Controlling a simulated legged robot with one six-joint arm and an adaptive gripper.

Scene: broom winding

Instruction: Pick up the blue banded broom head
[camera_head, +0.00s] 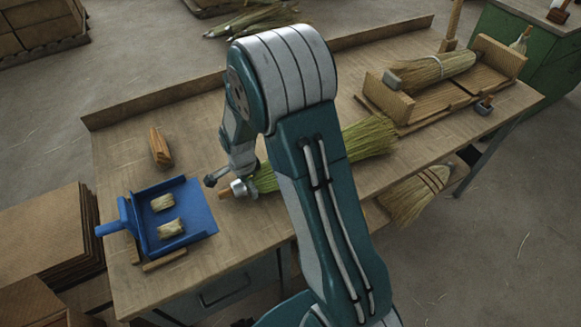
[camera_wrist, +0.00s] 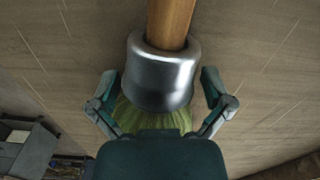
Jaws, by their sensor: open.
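A broom head with green-yellow bristles (camera_head: 366,138) lies on the workbench, partly hidden behind my arm. Its silver metal collar (camera_head: 243,187) and short wooden stub (camera_head: 225,194) point left. I see no blue band on it; part of it is covered. My gripper (camera_head: 226,179) is low over the collar end. In the wrist view my gripper (camera_wrist: 159,80) is open, with one finger on each side of the shiny collar (camera_wrist: 161,75). The wooden stub (camera_wrist: 170,20) and some bristles (camera_wrist: 150,118) show there too. I cannot tell whether the fingers touch the collar.
A wooden cradle (camera_head: 395,104) holding another broom head (camera_head: 435,70) stands right. A flat broom (camera_head: 415,195) is below the bench's front edge.

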